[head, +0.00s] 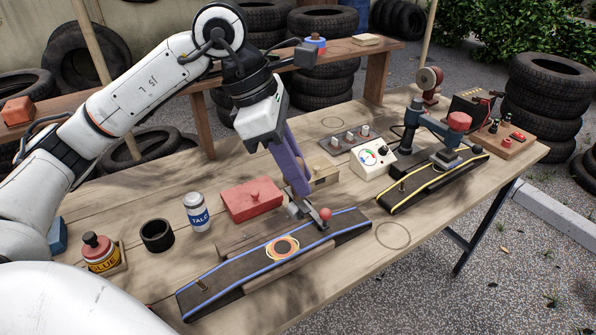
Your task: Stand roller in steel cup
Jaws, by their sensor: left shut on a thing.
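My left gripper (302,190) reaches down over the middle of the table, its purple fingers shut on a small tool. The tool, seemingly the roller (325,214), shows a red ball end and a grey metal part just below the fingertips. Its middle is partly hidden by the fingers. It is at the back edge of the blue-edged dark strip; I cannot tell whether it touches it. An open, dark round cup (157,236) stands to the left, well apart from the gripper; it looks empty and may be the steel cup. My right gripper is not in view.
A talc can (198,212), a red box (252,200) and a glue pot (100,253) stand left of the gripper. The blue-edged strip (210,289) lies in front. A white dial box (373,160) and a clamp device (436,128) stand right. The right front tabletop is bare.

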